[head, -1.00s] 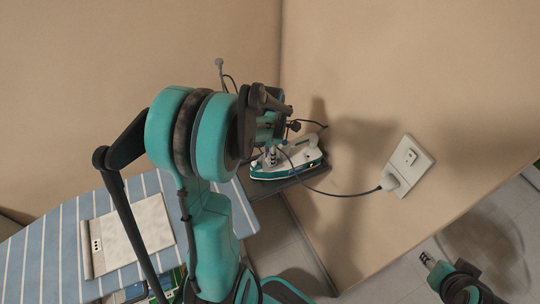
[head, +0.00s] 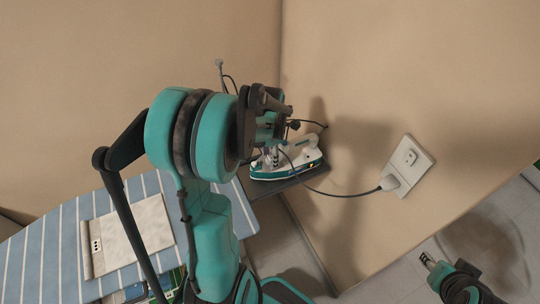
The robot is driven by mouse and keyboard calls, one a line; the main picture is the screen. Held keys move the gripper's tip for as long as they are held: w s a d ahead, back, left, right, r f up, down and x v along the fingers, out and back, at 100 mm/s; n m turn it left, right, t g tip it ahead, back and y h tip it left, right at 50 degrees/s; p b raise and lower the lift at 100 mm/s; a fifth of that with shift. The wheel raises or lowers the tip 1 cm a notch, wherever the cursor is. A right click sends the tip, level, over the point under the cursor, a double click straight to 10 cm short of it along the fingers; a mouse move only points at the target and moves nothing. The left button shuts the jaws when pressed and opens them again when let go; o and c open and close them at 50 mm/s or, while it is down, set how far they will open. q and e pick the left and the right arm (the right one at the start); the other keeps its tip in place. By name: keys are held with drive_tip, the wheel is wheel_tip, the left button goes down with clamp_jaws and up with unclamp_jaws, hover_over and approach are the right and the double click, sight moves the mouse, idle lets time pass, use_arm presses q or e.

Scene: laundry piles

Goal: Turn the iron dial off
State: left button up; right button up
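The iron (head: 298,160), white and teal with a small orange light near its tip, rests on a dark plate at the end of the ironing board. Its dial is hidden or too small to make out. My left gripper (head: 272,156) reaches down over the rear part of the iron. The arm's wrist covers much of it, so I cannot tell whether its fingers touch the iron or are closed. My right gripper (head: 429,260) is at the lower right, away from the iron, with its fingertips slightly apart.
A dark cord runs from the iron to a plug (head: 390,183) in the white wall outlet (head: 410,160). The blue striped ironing board (head: 60,245) carries a flat beige item (head: 150,231) at left. Walls close in behind and right of the iron. Tiled floor shows at lower right.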

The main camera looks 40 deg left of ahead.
use_arm(q)
wheel_tip(320, 180, up, 12)
idle(0.6)
idle(0.4)
drive_tip(key=s+d+f+m+t+b, duration=0.1)
drive_tip(key=s+d+m+t, duration=0.2)
drive_tip(key=d+m, duration=0.6)
drive_tip(key=s+d+f+m+t+b, duration=0.1)
drive_tip(key=s+d+m+t, duration=0.3)
drive_tip(key=m, duration=1.7)
drive_tip(key=s+d, duration=0.1)
drive_tip(key=d, duration=0.4)
drive_tip(key=shift+f+m+b, duration=0.3)
drive_tip(key=shift+f, duration=0.05)
